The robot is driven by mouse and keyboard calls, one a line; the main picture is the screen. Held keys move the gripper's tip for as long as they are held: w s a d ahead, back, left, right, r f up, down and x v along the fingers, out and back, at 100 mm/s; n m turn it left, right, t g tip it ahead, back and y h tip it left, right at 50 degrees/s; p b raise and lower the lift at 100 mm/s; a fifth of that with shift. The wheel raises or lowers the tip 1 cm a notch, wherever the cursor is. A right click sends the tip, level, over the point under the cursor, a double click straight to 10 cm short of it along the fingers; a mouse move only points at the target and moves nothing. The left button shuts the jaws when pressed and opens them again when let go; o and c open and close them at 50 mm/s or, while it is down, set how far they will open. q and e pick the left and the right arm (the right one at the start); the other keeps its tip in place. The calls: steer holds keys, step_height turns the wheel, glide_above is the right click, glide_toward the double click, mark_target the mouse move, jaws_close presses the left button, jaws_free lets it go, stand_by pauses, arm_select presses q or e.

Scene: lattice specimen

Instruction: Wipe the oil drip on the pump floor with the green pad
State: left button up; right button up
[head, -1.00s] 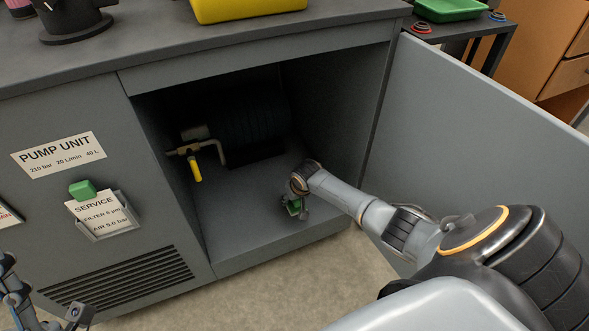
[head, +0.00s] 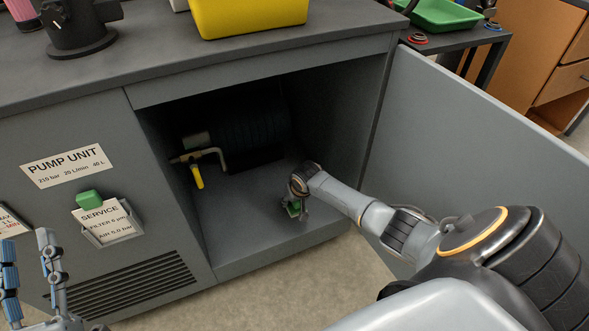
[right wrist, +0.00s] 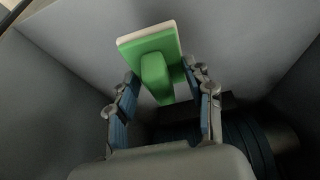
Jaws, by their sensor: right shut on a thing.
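The green pad (head: 293,208) is small and partly hidden under my right gripper (head: 297,196) in the head view, low over or on the pump floor (head: 235,228). I cannot tell whether it touches the floor. In the right wrist view the pad (right wrist: 140,42) is a green block with a pale layer on its far side and a green grip between the fingers. My right gripper is shut on it. I cannot make out the oil drip in either view. My left gripper (head: 29,268) is open and empty at the lower left, in front of the cabinet.
The dark pump (head: 245,130) and a yellow-handled valve (head: 197,176) stand at the back left of the bay. The open door (head: 470,125) is on the right. A card holder (head: 105,222) and vent are on the front. A yellow bin (head: 250,15) is on top.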

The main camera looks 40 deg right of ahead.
steer(key=shift+r+p, duration=0.35)
arm_select(q)
step_height(320, 180, down, 6)
steer(key=w+g+y, duration=0.1)
steer(key=w+g, duration=0.1)
steer(key=g, duration=0.1)
steer(key=shift+a+g+p, duration=0.25)
steer(key=shift+g+p, duration=0.05)
steer(key=shift+g, duration=0.1)
arm_select(e)
steer(key=shift+r, duration=0.25)
arm_select(q)
steer(key=shift+r, duration=0.1)
